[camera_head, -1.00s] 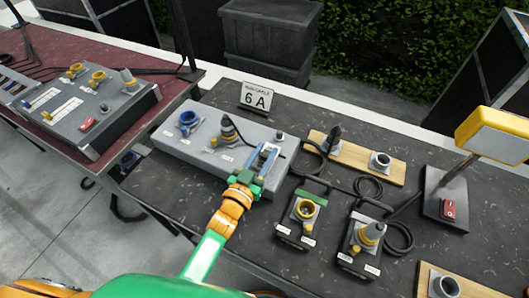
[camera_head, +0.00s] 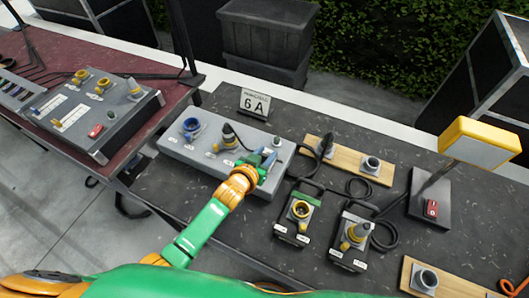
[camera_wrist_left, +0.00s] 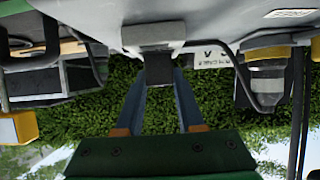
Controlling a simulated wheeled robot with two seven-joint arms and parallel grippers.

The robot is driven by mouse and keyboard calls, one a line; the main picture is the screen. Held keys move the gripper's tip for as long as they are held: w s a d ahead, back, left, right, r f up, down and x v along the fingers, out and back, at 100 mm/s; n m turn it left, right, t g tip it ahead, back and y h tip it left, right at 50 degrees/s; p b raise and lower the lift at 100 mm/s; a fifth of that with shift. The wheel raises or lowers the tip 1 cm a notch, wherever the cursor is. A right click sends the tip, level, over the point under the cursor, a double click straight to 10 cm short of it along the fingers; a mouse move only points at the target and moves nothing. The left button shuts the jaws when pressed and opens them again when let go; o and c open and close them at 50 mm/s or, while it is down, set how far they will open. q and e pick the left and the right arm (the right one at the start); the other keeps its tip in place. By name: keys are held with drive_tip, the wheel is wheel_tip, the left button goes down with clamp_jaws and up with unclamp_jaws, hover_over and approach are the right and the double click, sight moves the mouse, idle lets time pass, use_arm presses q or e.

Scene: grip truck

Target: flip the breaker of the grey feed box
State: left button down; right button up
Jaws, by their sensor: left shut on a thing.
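The grey feed box (camera_head: 176,148) lies on the dark table, with a blue socket, a grey plug with a yellow ring and a small dark knob on its top. My left gripper (camera_head: 268,157) is at the box's right end, its blue fingers partly hidden behind my wrist. In the left wrist view the fingers (camera_wrist_left: 160,78) close in on a dark block under a grey cap, which looks like the breaker's lever (camera_wrist_left: 158,68). The gripper is shut on it. Its exact position is hard to tell. My right gripper is not in view.
A "6 A" sign (camera_head: 255,103) stands behind the box. Two small connector boxes (camera_head: 292,233) (camera_head: 345,258) with cables stand to the right, near wooden boards (camera_head: 345,157) with sockets. A yellow lamp (camera_head: 480,142) is farther right. Another grey panel (camera_head: 120,126) is on the red table.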

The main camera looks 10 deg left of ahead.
use_arm(q)
drive_tip(key=shift+w+d+f+g+y, duration=0.1)
drive_tip(key=shift+w+g+y, duration=0.2)
drive_tip(key=shift+g, duration=0.6)
drive_tip(key=c, duration=0.5)
unclamp_jaws()
drive_tip(key=shift+v, duration=3.45)
